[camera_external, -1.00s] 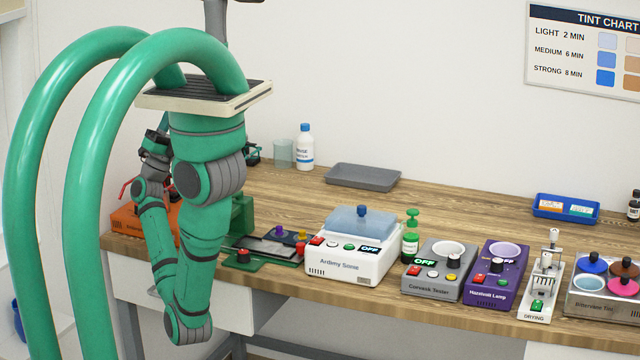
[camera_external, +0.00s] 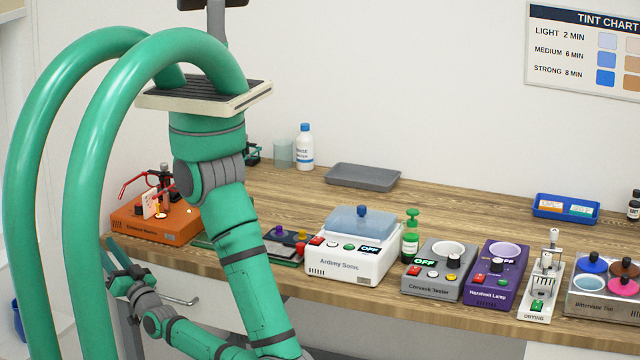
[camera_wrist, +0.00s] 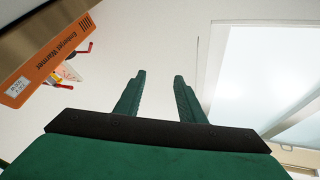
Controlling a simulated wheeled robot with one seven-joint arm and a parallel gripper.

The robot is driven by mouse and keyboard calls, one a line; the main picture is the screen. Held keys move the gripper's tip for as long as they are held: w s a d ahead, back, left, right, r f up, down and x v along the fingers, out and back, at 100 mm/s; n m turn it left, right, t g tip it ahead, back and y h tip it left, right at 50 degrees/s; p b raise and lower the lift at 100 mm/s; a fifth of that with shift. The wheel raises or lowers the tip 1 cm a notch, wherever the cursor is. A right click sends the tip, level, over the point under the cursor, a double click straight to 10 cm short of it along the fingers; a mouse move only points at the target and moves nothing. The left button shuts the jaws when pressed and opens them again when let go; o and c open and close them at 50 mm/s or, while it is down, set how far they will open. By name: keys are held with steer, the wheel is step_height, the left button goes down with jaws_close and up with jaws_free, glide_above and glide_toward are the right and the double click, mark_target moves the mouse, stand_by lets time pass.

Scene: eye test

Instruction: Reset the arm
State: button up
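Part of the elbow is cut off.
The wooden bench (camera_external: 290,190) carries a white sonic box (camera_external: 350,262), a grey tester (camera_external: 430,285), a purple lamp unit (camera_external: 490,290) and a grey tray (camera_external: 362,177). Red-framed glasses (camera_external: 135,184) are at the orange warmer. A drawer front (camera_external: 205,305) is close behind the arm.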

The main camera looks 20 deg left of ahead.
steer(key=s+d+f+m+g+h, duration=0.1)
steer(key=s+d+f+h, duration=0.4)
steer(key=f, duration=0.4)
steer(key=s+d+f+m+g+h, duration=0.1)
steer(key=s+d+f+h, duration=0.25)
steer(key=s+f, duration=0.5)
steer(key=w+d+f+m+t+h, duration=0.25)
steer(key=w+d+h, duration=0.25)
steer(key=w+d, duration=0.4)
steer(key=w+d+f+m+t+h, duration=0.1)
steer(key=w+d+t+h, duration=0.25)
steer(key=w+d, duration=0.6)
steer(key=w+d+r+m+t+h, duration=0.2)
steer(key=w+d+r+m+h, duration=0.2)
steer(key=d+r, duration=0.5)
step_height(320, 180, up, 3)
steer(key=shift+w+d+r+t+h, duration=0.2)
steer(key=shift+w+d+t+h, duration=0.1)
steer(key=shift+w+t, duration=0.15)
